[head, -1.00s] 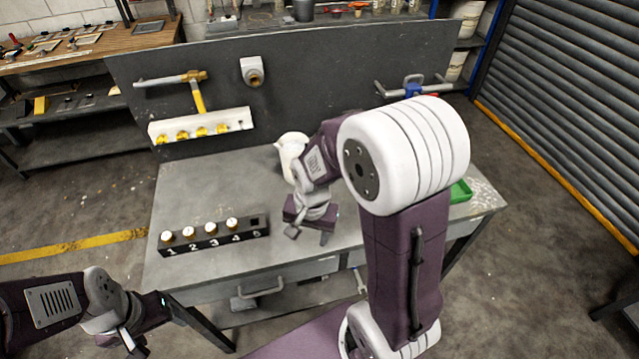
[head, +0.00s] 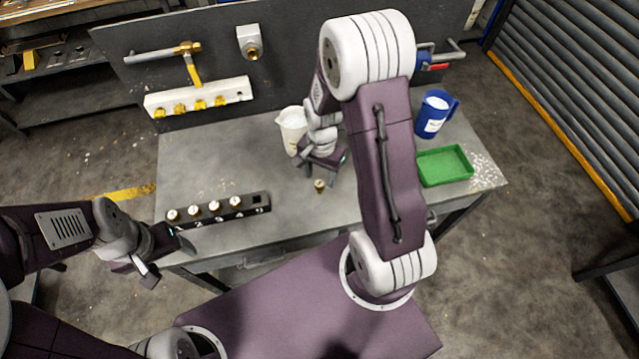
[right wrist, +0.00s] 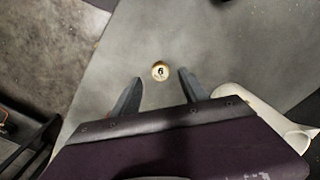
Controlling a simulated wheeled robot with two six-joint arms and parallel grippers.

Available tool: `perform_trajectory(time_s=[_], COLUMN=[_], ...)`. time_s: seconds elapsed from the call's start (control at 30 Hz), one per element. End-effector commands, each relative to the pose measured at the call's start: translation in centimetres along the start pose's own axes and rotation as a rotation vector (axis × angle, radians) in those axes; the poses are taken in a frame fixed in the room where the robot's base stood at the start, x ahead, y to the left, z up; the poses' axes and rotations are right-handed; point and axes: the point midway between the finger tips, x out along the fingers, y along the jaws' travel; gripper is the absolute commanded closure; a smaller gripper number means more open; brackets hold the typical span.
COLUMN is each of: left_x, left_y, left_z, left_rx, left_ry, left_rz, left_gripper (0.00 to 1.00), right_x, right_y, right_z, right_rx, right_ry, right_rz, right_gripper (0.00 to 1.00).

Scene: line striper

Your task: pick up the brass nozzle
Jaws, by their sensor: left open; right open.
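A small brass nozzle (head: 319,185) with a pale top stands alone on the grey table. In the right wrist view, the nozzle (right wrist: 160,71) shows a top marked 6, between and just beyond the fingertips. My right gripper (head: 320,173) is open and empty, just behind the nozzle in the head view; the fingers (right wrist: 161,78) do not appear to touch it. Several similar pieces stand in a black numbered rack (head: 262,210) on the left, whose right-end slot looks empty. My left gripper (head: 168,262) is open and empty near the table's front left corner.
A white jug (head: 290,128) stands close behind my right gripper; it also shows in the right wrist view (right wrist: 245,97). A green tray (head: 445,181) and a blue jug (head: 433,116) are on the right. The table between rack and nozzle is clear.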

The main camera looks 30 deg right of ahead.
Motion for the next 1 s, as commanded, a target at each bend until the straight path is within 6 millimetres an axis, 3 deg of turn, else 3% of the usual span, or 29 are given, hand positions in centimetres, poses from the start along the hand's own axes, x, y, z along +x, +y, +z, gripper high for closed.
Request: perform_trajectory(time_s=[0.07, 0.33, 0.6, 0.8, 1.0], left_x=[-0.1, -0.5, -0.5, -0.5, -0.5], left_y=[0.0, 0.0, 0.0, 0.0, 0.0], left_z=[0.0, 0.0, 0.0, 0.0, 0.0], left_rx=[0.0, 0.0, 0.0, 0.0, 0.0], left_ry=[0.0, 0.0, 0.0, 0.0, 0.0], left_rz=[0.0, 0.0, 0.0, 0.0, 0.0], left_gripper=[0.29, 0.29, 0.29, 0.29, 0.29], right_x=[0.2, 4.7, 5.2, 5.2, 5.1], right_y=[0.0, -0.3, -0.4, -0.3, -0.3], right_z=[0.0, -0.3, -0.3, -0.3, -0.3], right_rx=[0.0, -0.001, -0.001, -0.001, -0.001], right_ry=[0.0, -0.002, 0.001, 0.001, 0.001], right_rz=[0.0, 0.002, -0.001, -0.001, -0.001], right_gripper=[0.48, 0.48, 0.48, 1.0, 1.0])
